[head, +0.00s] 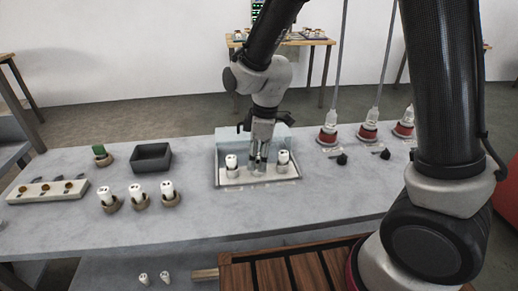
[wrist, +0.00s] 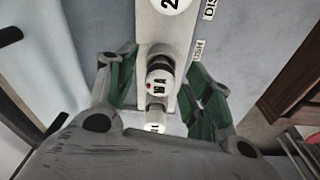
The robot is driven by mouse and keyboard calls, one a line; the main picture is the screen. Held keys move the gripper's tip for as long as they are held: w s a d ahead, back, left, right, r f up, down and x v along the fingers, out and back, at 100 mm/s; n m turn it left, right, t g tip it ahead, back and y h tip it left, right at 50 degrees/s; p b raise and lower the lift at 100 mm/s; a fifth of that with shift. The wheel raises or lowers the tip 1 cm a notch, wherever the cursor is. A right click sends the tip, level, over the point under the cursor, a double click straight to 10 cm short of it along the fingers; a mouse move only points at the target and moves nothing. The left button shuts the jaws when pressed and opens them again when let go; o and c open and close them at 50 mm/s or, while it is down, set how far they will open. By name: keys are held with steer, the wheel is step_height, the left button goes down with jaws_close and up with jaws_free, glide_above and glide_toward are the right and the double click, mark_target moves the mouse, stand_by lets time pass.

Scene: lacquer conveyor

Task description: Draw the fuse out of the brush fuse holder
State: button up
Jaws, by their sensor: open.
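A row of fuse holders stands in a shallow pale housing (head: 222,183) on the bench. In the wrist view the middle fuse (wrist: 160,72), white with dark marks and a red dot, sits upright in its holder beside a label ending in "USH" (wrist: 198,50). My gripper (head: 258,163) is over the middle of the row and hides that fuse in the head view. In the wrist view my gripper (wrist: 164,92) is open, with green-sided fingers on both sides of the middle fuse. I cannot tell whether they touch it.
Neighbouring white fuses stand close on the left (head: 231,161) and right (head: 283,157). Left on the bench are several white fuses in brown cups (head: 138,196), a dark open box (head: 150,158) and a pale strip (head: 45,191). Red-based plugs (head: 328,137) with cables stand right.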

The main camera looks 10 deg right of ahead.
mark_target(258, 155)
jaws_close()
steer(key=shift+r, duration=2.95)
steer(key=shift+r, duration=0.1)
steer(key=shift+r, duration=1.45)
